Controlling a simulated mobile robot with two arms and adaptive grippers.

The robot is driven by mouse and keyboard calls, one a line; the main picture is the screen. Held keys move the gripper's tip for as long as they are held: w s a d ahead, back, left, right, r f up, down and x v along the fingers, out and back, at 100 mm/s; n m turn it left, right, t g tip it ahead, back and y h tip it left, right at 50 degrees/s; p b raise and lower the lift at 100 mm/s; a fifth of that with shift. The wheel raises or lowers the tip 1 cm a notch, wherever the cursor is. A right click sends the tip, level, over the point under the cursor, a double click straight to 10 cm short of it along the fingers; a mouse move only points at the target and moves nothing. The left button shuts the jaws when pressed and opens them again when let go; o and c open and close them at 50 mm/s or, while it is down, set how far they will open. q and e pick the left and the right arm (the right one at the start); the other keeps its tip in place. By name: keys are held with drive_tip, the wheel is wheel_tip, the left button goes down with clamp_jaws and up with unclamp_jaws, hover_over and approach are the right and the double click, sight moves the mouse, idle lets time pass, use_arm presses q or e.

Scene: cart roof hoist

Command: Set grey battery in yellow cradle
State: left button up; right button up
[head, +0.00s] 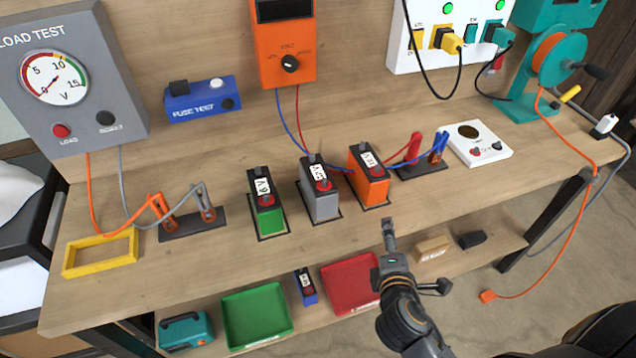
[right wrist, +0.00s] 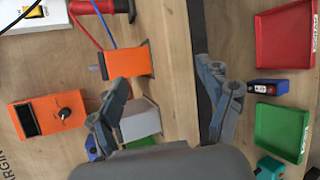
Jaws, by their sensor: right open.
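The grey battery (head: 322,204) stands upright on a dark base in the middle of the bench, between the green battery (head: 270,219) and the orange battery (head: 371,192). The empty yellow cradle (head: 72,263) lies at the bench's left front. My right gripper (head: 389,228) is over the front edge of the bench, to the right of and nearer than the grey battery, apart from it. In the right wrist view its fingers are spread with nothing between them; the grey battery (right wrist: 139,124) shows there partly hidden behind one finger. My left gripper is not in view.
A dark terminal stand (head: 195,227) with clips and cables lies between the cradle and the green battery. The grey load tester (head: 100,105) stands behind the cradle. A lower shelf holds a green tray (head: 257,314) and a red tray (head: 351,286). The front bench strip is clear.

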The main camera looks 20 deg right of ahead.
drive_tip(key=w+a+r+n+t+y, duration=0.2)
drive_tip(key=w+a+r+n+t, duration=0.2)
drive_tip(key=n, duration=0.6)
drive_tip(key=n+t+y, duration=0.2)
drive_tip(key=n+y, duration=0.2)
drive_tip(key=n, duration=0.5)
approach(330, 200)
drive_tip(key=w, duration=0.2)
drive_tip(key=shift+w+d+r, duration=0.15)
drive_tip(key=shift+w+d, duration=0.1)
drive_tip(key=shift+w, duration=0.05)
drive_tip(key=shift+n, duration=0.3)
drive_tip(key=w, duration=0.2)
drive_tip(key=w+p, duration=0.1)
drive_tip(key=w, duration=0.2)
drive_tip(key=w+p, duration=0.1)
drive_tip(key=w, duration=0.2)
drive_tip(key=shift+a, duration=0.3)
drive_tip(key=shift+w+a+p, duration=0.2)
drive_tip(key=shift+w+p, duration=0.05)
drive_tip(key=shift+w, duration=1.2)
drive_tip(key=shift+w+a+p, duration=0.2)
drive_tip(key=shift+w, duration=1.25)
drive_tip(key=shift+s, duration=0.1)
drive_tip(key=shift+c, duration=0.9)
drive_tip(key=c, duration=1.4)
drive_tip(key=shift+r, duration=0.1)
clamp_jaws()
drive_tip(key=shift+r, duration=0.1)
